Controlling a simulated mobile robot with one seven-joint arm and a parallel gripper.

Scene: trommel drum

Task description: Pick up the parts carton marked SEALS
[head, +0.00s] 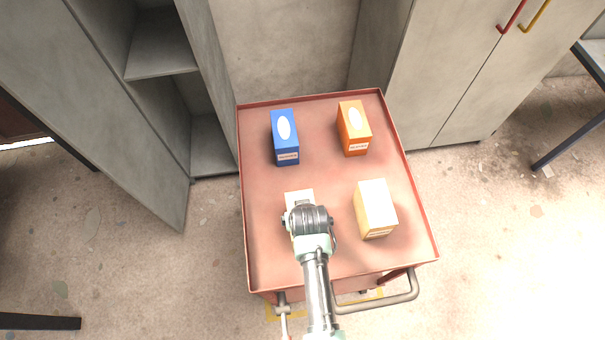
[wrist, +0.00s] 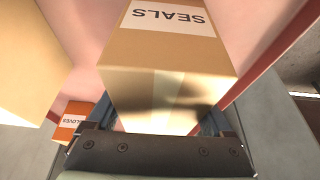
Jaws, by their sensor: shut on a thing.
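The parts carton marked SEALS (wrist: 168,60) is a tan box with a white label, its lettering upside down in the wrist view. My gripper (wrist: 162,118) is shut on it, with one finger at each side. In the head view my gripper (head: 302,206) is over the front left of the red trolley top, and the carton (head: 298,194) shows only as a pale edge beyond it. My wrist hides most of the carton there. I cannot tell whether it rests on the trolley or hangs just above it.
The red trolley (head: 315,184) has a low rim. A cream carton (head: 375,208) stands close on the right, a blue carton (head: 285,138) at back left and an orange carton (head: 354,128), labelled GLOVES in the wrist view (wrist: 70,122), at back right. Grey cabinets (head: 480,70) stand behind.

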